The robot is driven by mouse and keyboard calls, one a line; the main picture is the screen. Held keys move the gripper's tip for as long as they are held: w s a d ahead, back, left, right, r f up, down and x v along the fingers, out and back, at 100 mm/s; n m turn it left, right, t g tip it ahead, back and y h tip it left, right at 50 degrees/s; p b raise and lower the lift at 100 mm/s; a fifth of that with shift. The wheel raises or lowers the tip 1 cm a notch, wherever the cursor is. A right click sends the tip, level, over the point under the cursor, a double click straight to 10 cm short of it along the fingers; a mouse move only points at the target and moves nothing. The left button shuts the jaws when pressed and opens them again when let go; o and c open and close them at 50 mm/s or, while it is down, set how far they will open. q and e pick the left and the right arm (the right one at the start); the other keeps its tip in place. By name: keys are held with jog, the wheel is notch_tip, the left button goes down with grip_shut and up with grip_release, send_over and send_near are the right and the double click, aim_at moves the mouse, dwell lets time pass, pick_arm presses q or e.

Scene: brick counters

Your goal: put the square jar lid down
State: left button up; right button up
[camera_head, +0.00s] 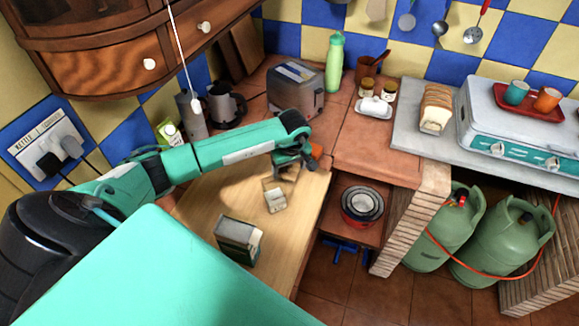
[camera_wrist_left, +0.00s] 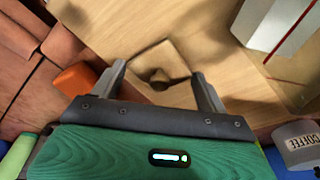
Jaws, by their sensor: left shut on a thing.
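The square jar lid (camera_wrist_left: 148,62) is a flat, wood-coloured square with a dark round knob, seen between my left fingers in the wrist view. My left gripper (camera_wrist_left: 158,72) is shut on it; in the head view the gripper (camera_head: 288,163) is over the far part of the wooden board. A small pale square jar (camera_head: 275,199) with a label stands just below the gripper in the head view. I cannot tell the exact gap between lid and jar. My right gripper is not in view.
A dark green and white box (camera_head: 238,240) stands on the wooden board (camera_head: 202,200). An orange block (camera_head: 316,151) lies beside the gripper. Board space right of the box is clear.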

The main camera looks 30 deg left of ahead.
aim_at(292, 176)
pick_arm(q)
jog(key=o, duration=1)
jog(key=shift+f, duration=0.1)
jog(key=shift+c, duration=0.2)
jog(key=shift+r, duration=0.45)
notch_tip(292, 176, up, 11)
jog(key=s+d+b, duration=0.1)
jog(key=b, duration=0.2)
jog(key=shift+d+r, duration=0.2)
jog(key=shift+d, duration=0.05)
